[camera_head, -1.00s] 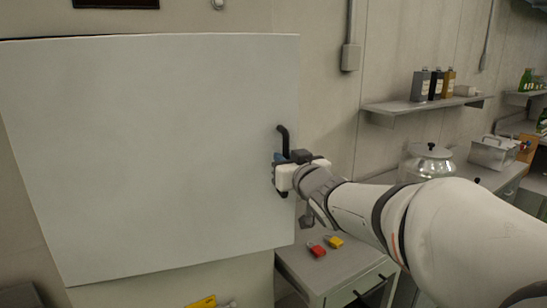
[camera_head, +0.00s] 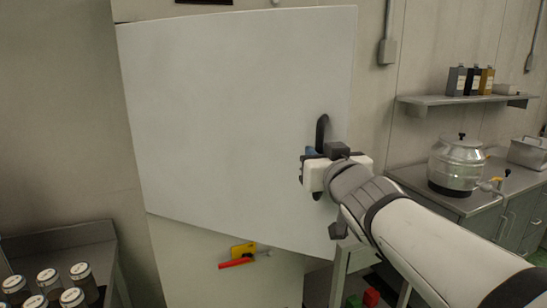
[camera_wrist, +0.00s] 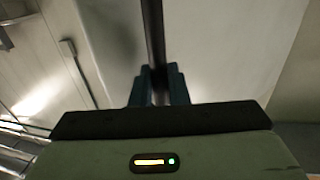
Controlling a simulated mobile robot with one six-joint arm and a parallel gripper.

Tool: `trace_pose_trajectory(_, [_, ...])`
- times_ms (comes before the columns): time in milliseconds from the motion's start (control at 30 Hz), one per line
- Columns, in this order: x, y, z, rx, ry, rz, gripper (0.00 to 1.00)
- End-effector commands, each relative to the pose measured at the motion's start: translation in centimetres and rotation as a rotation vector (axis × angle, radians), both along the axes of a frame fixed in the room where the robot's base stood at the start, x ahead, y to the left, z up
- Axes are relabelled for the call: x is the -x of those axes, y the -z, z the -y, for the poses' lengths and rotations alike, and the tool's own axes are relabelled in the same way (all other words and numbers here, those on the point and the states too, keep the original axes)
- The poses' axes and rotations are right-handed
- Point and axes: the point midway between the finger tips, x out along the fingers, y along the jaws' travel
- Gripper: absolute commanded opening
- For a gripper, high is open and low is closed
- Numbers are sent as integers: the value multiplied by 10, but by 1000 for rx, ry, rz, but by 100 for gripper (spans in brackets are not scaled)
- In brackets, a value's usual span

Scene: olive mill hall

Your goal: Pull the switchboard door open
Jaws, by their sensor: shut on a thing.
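The switchboard door (camera_head: 235,115) is a large pale grey panel, seen at a slant in the head view and standing ajar. Its black bar handle (camera_head: 322,132) is near the right edge. My gripper (camera_head: 309,165) is at the lower part of the handle. In the wrist view, the two fingers of my gripper (camera_wrist: 159,88) are closed around the dark handle bar (camera_wrist: 154,35).
A yellow item and a red-handled tool (camera_head: 238,261) show below the door. A tray with several jars (camera_head: 48,278) stands at lower left. A counter with a metal pot (camera_head: 456,165) and a shelf with bottles (camera_head: 455,80) are at right.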

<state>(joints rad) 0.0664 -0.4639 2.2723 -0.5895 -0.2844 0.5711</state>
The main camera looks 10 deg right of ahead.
Motion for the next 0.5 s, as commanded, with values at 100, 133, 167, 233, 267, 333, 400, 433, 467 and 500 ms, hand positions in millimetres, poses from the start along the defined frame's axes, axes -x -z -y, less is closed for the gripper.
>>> trace_pose_trajectory(100, [6, 0, 0, 0, 8, 1, 0])
trace_pose_trajectory(133, [6, 0, 0, 1, 9, 1, 0])
trace_pose_trajectory(167, [7, 0, 0, 1, 10, 1, 0])
trace_pose_trajectory(233, [8, 0, 0, 1, 12, 1, 0])
trace_pose_trajectory(267, [8, -1, 0, 1, 12, 0, 0])
trace_pose_trajectory(333, [8, -1, 1, 1, 14, 0, 0])
trace_pose_trajectory(400, [8, -1, 1, 0, 14, 0, 0])
trace_pose_trajectory(433, [8, -1, 1, 0, 14, 0, 0])
trace_pose_trajectory(467, [8, -1, 2, 0, 15, 0, 0])
trace_pose_trajectory(500, [8, -1, 2, 0, 15, 0, 0])
